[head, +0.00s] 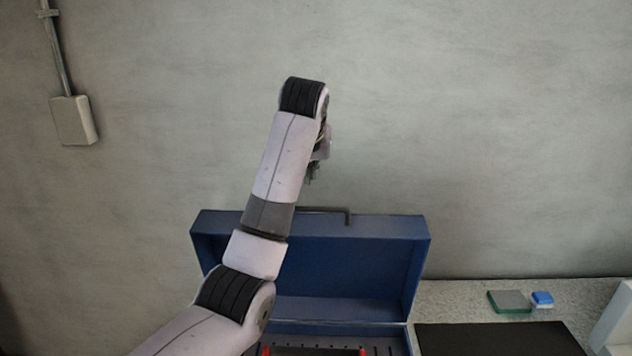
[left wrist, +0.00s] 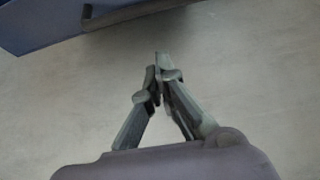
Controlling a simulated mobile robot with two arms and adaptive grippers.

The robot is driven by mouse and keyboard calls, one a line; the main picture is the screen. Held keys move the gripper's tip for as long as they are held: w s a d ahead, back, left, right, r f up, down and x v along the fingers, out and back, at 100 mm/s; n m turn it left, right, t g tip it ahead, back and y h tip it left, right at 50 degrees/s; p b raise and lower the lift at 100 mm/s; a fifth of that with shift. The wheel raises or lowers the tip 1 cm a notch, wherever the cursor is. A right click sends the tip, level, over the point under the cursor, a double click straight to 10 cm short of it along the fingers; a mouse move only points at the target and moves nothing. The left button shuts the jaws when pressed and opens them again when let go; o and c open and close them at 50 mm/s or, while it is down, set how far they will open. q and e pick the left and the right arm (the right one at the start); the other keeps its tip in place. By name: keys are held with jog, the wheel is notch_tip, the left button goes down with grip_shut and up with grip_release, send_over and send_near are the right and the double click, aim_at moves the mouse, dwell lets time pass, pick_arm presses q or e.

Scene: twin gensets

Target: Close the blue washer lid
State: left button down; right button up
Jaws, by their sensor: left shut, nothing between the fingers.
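The blue washer lid (head: 345,265) stands raised, open, behind the blue washer body (head: 340,331) in the head view. Its dark handle bar runs along the top edge. My left arm crosses in front of the lid's left part. My left gripper (head: 312,175) is above the lid's top edge, mostly hidden behind my own wrist. In the left wrist view the fingers of my left gripper (left wrist: 158,75) are shut with nothing between them, and they face the grey wall. A corner of the blue lid (left wrist: 35,22) shows at the top left, apart from the fingers. My right gripper is not in view.
Red parts show inside the washer's front. To the right is a speckled counter (head: 450,298) with a dark mat (head: 500,340), a green block (head: 509,301) and a small blue block (head: 542,298). A grey wall stands behind, with a wall box (head: 73,120) at left.

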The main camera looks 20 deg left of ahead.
pick_arm(q)
notch_tip(320, 180, up, 2)
jog(key=p, duration=0.6)
send_over(311, 220)
jog(key=w, duration=0.3)
jog(key=f, duration=0.7)
jog(key=shift+s+a+f, duration=0.2)
jog(key=shift+s+a, duration=0.05)
jog(key=shift+a, duration=0.05)
jog(key=shift+s+d+f+p, duration=0.1)
jog(key=shift+s+p, duration=0.1)
jog(key=shift+s, duration=0.2)
jog(key=shift+s+d+f+p, duration=0.1)
jog(key=shift+s+p, duration=0.1)
jog(key=shift+s, duration=0.15)
jog(key=shift+s+d+f, duration=0.1)
jog(key=shift+s+f, duration=0.1)
jog(key=shift+s, duration=0.25)
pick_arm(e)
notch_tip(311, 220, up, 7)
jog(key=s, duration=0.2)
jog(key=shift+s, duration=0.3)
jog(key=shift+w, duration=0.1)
